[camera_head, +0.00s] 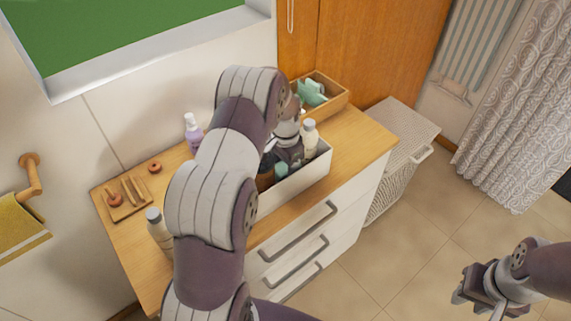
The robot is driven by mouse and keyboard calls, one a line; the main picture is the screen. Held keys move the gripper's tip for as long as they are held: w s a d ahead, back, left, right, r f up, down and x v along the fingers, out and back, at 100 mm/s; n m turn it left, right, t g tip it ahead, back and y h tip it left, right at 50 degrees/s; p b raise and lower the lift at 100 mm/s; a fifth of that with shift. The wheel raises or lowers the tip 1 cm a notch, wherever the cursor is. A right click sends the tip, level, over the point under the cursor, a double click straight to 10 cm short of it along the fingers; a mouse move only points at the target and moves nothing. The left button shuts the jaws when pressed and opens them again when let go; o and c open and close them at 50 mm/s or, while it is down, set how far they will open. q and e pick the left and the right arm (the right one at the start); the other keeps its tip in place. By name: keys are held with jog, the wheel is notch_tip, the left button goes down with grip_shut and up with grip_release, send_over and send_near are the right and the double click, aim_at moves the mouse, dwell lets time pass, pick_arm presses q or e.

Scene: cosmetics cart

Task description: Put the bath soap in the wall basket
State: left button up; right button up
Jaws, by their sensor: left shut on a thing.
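My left gripper (287,155) reaches down into the white box (302,181) on the wooden cabinet top. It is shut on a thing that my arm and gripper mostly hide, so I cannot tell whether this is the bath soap. Bottles and a teal item (281,170) show in the box close to the gripper. A wooden bin (338,103) with mint-green items stands behind the box, against the wooden panel. I cannot identify a wall basket for certain. My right gripper (474,304) is open and empty above the floor at the lower right.
A lidded woven hamper (400,130) stands right of the cabinet. The tiled floor at right is clear.

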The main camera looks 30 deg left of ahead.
aim_at(286, 166)
pick_arm(q)
jog(key=shift+f, duration=0.25)
jog(key=shift+f+b, duration=0.35)
jog(key=o, duration=1.1)
notch_tip(286, 166, up, 9)
jog(key=shift+r+b, duration=0.1)
jog(key=shift+b, duration=0.3)
notch_tip(286, 166, up, 4)
jog(key=p, duration=0.2)
jog(key=s+d+n, duration=0.1)
jog(key=s+d, duration=0.3)
jog(key=s, duration=0.2)
jog(key=s+d+n+t, duration=0.1)
jog(key=s+d+n, duration=0.1)
jog(key=s+d, duration=0.2)
jog(key=s+d+n, duration=0.1)
jog(key=s+d, duration=0.3)
jog(key=s, duration=0.5)
jog(key=shift+s+r, duration=0.2)
jog(key=shift+s, duration=0.2)
